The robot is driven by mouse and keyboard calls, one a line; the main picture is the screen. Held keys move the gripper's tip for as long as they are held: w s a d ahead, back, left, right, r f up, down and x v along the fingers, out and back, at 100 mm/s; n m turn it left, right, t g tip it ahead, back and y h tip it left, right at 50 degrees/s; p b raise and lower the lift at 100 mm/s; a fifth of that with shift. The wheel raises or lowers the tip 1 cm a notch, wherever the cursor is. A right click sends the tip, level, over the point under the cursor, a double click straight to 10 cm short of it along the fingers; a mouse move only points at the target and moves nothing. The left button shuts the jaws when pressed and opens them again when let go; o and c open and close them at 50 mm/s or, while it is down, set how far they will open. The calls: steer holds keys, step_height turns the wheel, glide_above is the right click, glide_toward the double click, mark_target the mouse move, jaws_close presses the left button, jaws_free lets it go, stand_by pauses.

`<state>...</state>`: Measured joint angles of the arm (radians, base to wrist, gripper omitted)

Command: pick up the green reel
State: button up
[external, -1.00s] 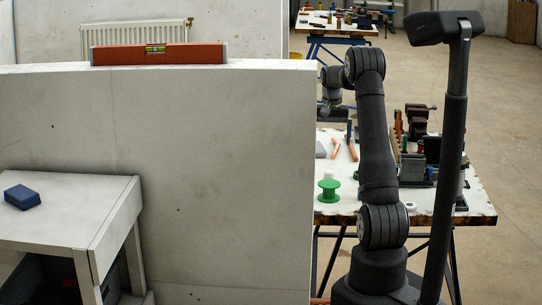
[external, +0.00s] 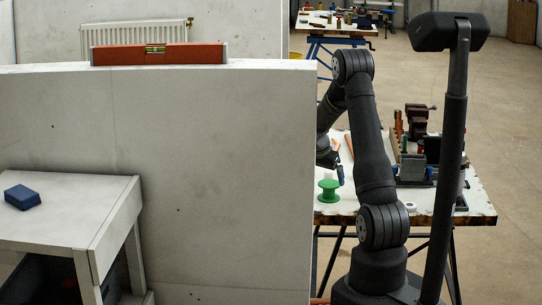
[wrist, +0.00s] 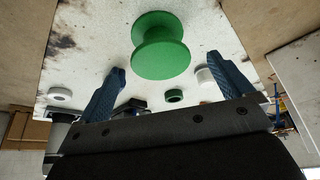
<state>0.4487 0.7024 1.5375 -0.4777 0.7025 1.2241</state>
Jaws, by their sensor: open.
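The green reel (external: 328,191) stands upright on the workbench, near its front left edge beside the white wall in the external view. In the wrist view the reel (wrist: 161,58) shows whole, past and roughly between my fingertips. My gripper (wrist: 166,64) is open, with its two blue fingers apart and nothing between them. In the external view my gripper (external: 340,174) is partly hidden by the wall and hangs just above and beside the reel. I cannot tell the exact gap to the reel.
The white wall (external: 200,180) blocks the left, with an orange level (external: 158,54) on top. The bench (external: 440,206) holds tools and a vise (external: 417,118) further right. In the wrist view a white cylinder (wrist: 205,76), small green ring (wrist: 174,96) and white ring (wrist: 60,94) lie around.

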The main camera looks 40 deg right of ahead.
mark_target(329, 184)
steer(key=x, duration=0.6)
steer(key=shift+d+f, duration=0.1)
steer(key=shift+f, duration=0.1)
steer(key=c, duration=1)
steer(key=shift+c, duration=0.6)
steer(key=shift+r, duration=0.15)
